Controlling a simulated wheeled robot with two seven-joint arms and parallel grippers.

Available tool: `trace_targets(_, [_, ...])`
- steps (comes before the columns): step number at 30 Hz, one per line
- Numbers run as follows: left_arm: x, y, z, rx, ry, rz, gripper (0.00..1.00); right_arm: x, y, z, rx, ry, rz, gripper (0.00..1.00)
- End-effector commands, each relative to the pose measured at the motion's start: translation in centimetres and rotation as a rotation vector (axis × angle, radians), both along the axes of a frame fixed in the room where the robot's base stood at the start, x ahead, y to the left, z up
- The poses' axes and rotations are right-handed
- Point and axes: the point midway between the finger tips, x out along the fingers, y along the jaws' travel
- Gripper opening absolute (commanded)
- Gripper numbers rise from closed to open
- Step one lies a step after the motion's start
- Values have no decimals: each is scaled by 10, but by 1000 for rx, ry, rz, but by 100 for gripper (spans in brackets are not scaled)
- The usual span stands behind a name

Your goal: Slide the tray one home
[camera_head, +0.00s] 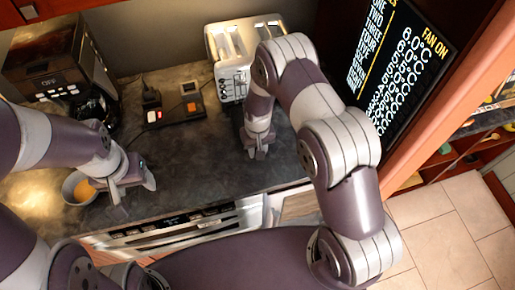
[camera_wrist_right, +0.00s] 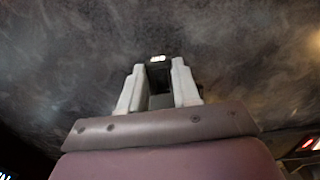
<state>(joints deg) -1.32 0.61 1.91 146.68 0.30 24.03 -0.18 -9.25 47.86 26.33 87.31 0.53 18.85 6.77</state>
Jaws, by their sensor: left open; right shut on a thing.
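I cannot make out a tray marked one in either view. A black display panel (camera_head: 392,70) at the upper right lists words beginning ONE, TWO, THREE beside temperatures, with FAN ON at its top. My right gripper (camera_head: 257,153) points down over the counter in front of the toaster. In the right wrist view its fingers (camera_wrist_right: 158,85) are shut on a small dark thing (camera_wrist_right: 158,75) with a white mark at its tip; what it is I cannot tell. My left gripper (camera_head: 133,197) is open and empty near the counter's front edge, beside a bowl.
The bowl (camera_head: 70,190) holds an orange thing (camera_head: 85,191). A white toaster (camera_head: 236,84), a coffee machine (camera_head: 55,62) and a dark switch box (camera_head: 173,117) stand at the back. A silver appliance front (camera_head: 190,227) lies below the counter edge. The middle counter (camera_head: 195,160) is clear.

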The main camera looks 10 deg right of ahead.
Motion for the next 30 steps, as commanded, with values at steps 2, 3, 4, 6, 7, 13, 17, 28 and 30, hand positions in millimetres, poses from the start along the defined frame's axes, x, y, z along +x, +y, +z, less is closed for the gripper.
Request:
trace_targets(2, [0, 0, -2, 0, 0, 0, 61, 1, 0, -1, 0, -1, 0, 0])
trace_targets(3, [0, 0, -3, 0, 0, 0, 61, 1, 0, -1, 0, -2, 0, 0])
trace_targets(4, [0, 0, -3, 0, 0, 0, 61, 2, 0, -2, 0, -2, 0, 0])
trace_targets(6, [0, 0, -3, 0, 0, 0, 61, 2, 0, -1, 0, -2, 0, 0])
trace_targets(7, [0, 0, -3, 0, 0, 0, 61, 2, 0, -1, 0, -1, 0, 0])
trace_targets(13, [0, 0, -3, 0, 0, 0, 61, 2, 0, 0, 0, -1, 0, 0])
trace_targets(17, [0, 0, -3, 0, 0, 0, 61, 2, 0, 1, 0, -1, 0, 0])
trace_targets(28, [0, 0, -8, 0, 0, 0, 61, 8, 0, -1, 0, -1, 0, 0])
trace_targets(30, [0, 0, -10, 0, 0, 0, 61, 11, 0, -1, 0, -2, 0, 0])
